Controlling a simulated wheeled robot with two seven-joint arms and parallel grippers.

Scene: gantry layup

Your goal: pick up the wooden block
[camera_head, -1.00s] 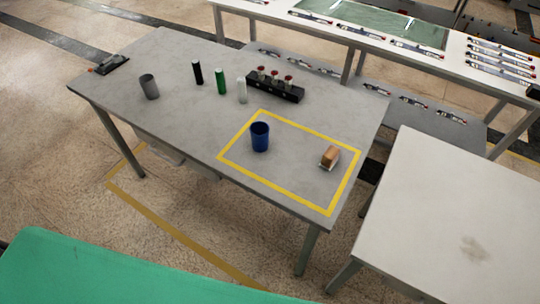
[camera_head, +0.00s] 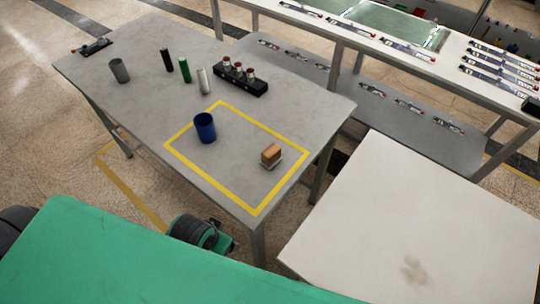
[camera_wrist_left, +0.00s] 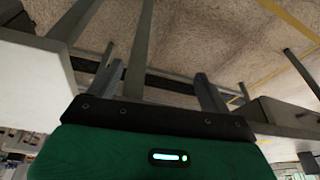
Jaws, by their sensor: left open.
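The wooden block (camera_head: 271,152) is a small light-brown block on the grey table (camera_head: 140,105), inside the yellow taped rectangle (camera_head: 230,200), near its right side. A thin pale piece shows under it. The block does not show clearly in the left wrist view. My left gripper (camera_wrist_left: 158,85) is open, with its two grey fingers apart and nothing seen between them. In the head view a dark and green part of my arm shows below the table's front edge, well away from the block; its fingers cannot be made out there. My right gripper is out of view.
A blue cup (camera_head: 205,128) stands left of the block in the rectangle. Behind are a grey cup (camera_head: 119,70), several cylinders and a black rack (camera_head: 239,79). A white table (camera_head: 420,215) stands at the right. The tabletop around the block is clear.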

